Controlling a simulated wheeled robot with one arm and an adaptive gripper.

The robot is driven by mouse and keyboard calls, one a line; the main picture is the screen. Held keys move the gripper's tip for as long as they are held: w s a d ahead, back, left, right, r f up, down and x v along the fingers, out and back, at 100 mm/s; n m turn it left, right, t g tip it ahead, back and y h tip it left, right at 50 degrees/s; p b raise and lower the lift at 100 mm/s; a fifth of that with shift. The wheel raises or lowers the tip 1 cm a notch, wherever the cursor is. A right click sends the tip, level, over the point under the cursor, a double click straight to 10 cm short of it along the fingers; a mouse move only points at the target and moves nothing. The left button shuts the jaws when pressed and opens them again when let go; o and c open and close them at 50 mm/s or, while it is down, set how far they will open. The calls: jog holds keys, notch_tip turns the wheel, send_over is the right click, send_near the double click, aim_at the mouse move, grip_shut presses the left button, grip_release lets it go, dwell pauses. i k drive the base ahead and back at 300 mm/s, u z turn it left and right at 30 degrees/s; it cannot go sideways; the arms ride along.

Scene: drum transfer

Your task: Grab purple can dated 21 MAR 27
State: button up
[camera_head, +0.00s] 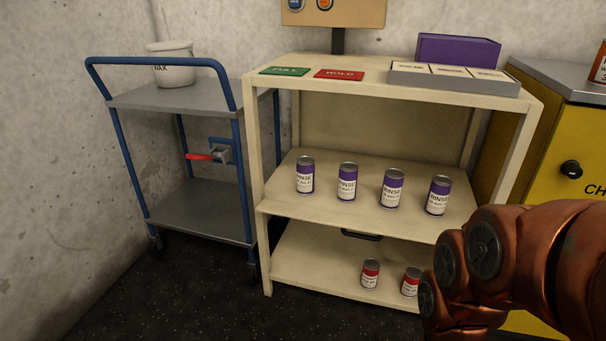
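Several purple cans with white labels reading RINSE stand upright in a row on the middle shelf (300,211) of a cream rack: a leftmost can (305,175), a second (347,182), a third (392,189) and a rightmost can (438,196). Each label has a smaller date line under the word, too small to read for certain, so I cannot tell which can is dated 21 MAR 27. The cans stand apart with gaps between them. My copper arm enters at the lower right, in front of the rack's right side. My gripper is not in view.
Red-and-white cans (370,274) stand on the rack's bottom shelf. The top holds a green card (285,71), a red HOLD card (339,74), a grey tray (400,81) and a purple box (457,51). A blue-framed cart (170,96) stands left, a yellow cabinet (566,150) right.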

aim_at(347, 188)
jog(key=z, duration=0.1)
jog(key=k, duration=1.05)
jog(key=u, duration=1)
jog(key=i, duration=1.4)
jog(key=z, duration=0.9)
